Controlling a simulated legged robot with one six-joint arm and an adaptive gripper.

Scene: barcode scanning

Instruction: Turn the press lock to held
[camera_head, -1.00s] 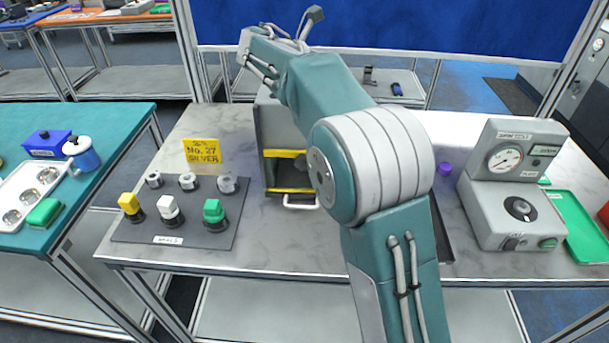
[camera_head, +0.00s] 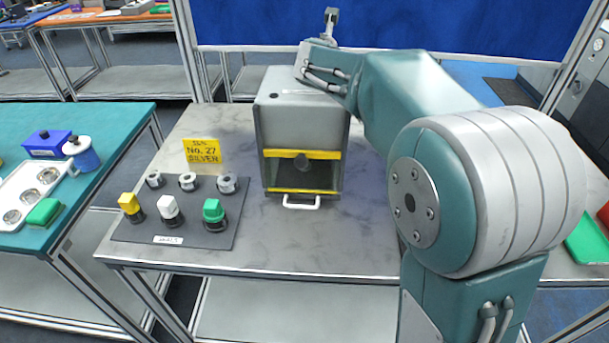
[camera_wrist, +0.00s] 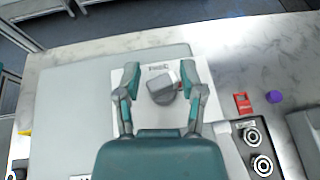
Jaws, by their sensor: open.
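A grey round knob with a raised grip (camera_wrist: 160,88), which looks like the press lock, sits on a pale plate (camera_wrist: 103,82) with a small, hard-to-read label above it in the wrist view. My gripper (camera_wrist: 160,72) is open, its teal-padded fingers on either side of the knob. I cannot tell whether either finger touches it. In the head view, the grey press box (camera_head: 300,112) with yellow stripes and a white front handle stands mid-table. The knob and my fingers cannot be made out there.
A dark board (camera_head: 135,228) with coloured and metal-topped pieces lies left of the press box, near a yellow sign (camera_head: 202,151). In the wrist view, a red tag (camera_wrist: 242,103), a purple piece (camera_wrist: 274,97) and two ringed round parts (camera_wrist: 257,148) are to the right.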

